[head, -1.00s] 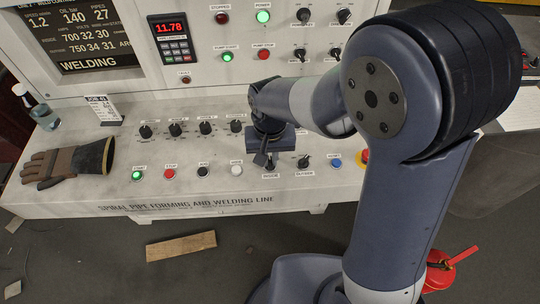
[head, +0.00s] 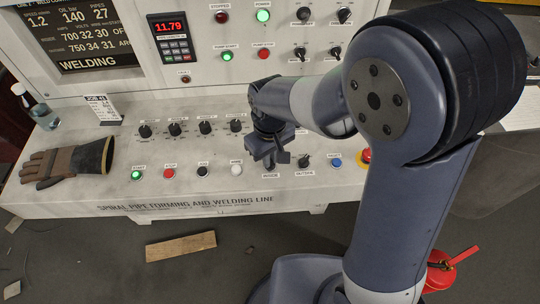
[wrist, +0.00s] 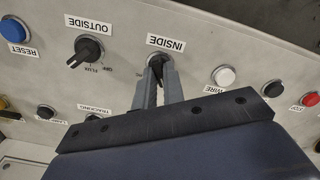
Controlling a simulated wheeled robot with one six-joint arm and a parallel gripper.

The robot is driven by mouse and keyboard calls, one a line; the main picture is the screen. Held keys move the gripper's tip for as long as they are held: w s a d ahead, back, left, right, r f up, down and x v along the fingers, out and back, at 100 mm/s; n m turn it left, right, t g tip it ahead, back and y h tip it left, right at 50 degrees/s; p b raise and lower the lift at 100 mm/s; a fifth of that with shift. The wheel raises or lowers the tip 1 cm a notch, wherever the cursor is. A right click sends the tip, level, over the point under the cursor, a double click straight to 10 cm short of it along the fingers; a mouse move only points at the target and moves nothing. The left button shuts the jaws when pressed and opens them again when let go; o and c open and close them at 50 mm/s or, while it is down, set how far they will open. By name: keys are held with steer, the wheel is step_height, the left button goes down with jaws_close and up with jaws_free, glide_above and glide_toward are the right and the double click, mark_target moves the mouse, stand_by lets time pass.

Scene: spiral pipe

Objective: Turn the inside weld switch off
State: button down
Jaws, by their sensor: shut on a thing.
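The inside weld switch (wrist: 157,61) is a black rotary knob beside the INSIDE label (wrist: 165,43) in the wrist view. My gripper (wrist: 159,72) is shut on this knob, its two grey fingers on either side of it. In the head view my gripper (head: 269,162) reaches down to the console's lower row and hides the knob. The outside switch (wrist: 88,49) is a similar black knob beside the OUTSIDE label; it also shows in the head view (head: 304,161). Which mark the inside knob points at is hidden by the fingers.
Beside the switches are a white button (head: 236,169) and a blue button (head: 336,163). A row of black knobs (head: 205,127) lies behind. A glove (head: 67,163) and a small bottle (head: 43,115) are at the left. The upright screen (head: 80,30) reads WELDING.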

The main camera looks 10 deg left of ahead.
steer(key=shift+n, duration=1.6)
steer(key=c, duration=1.5)
jaws_free()
step_height(320, 180, up, 11)
steer(key=shift+f, duration=0.15)
step_height(320, 180, down, 11)
steer(key=shift+r, duration=0.1)
